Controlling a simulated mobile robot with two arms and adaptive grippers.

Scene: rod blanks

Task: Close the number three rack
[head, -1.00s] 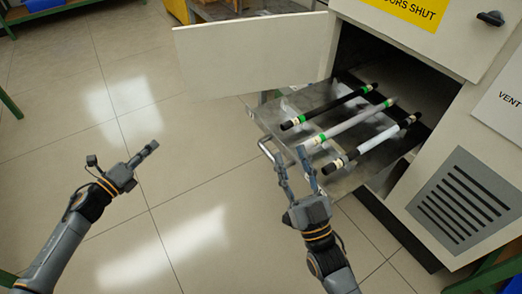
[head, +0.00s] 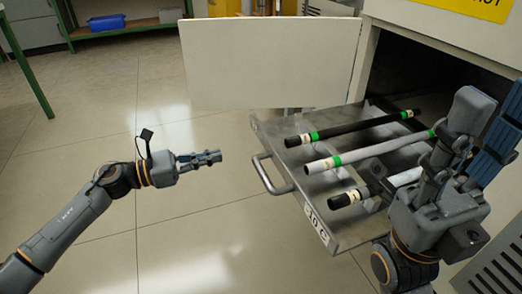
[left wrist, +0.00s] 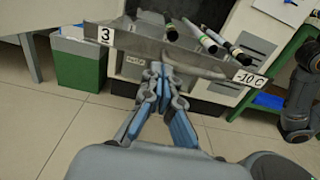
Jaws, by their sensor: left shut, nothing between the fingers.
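The number three rack is a grey metal tray (head: 345,232) pulled out of the pale cabinet, with a bar handle (head: 268,178) on its front. The left wrist view shows its front edge (left wrist: 190,57) with a "3" label (left wrist: 106,35) and a "-10 C" label (left wrist: 249,78). A black rod (head: 345,129), a grey rod (head: 375,150) and a black-and-white rod (head: 345,199) lie on it. My left gripper (head: 218,157) is shut and empty, left of the handle and apart from it. My right gripper (head: 488,112) is open over the tray's right side, hiding part of the rods.
An open white door panel (head: 270,62) stands behind the tray. The cabinet opening (head: 425,70) is dark inside. A green bench (head: 120,33) with a blue bin (head: 106,22) is at the back left. The floor at left is clear.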

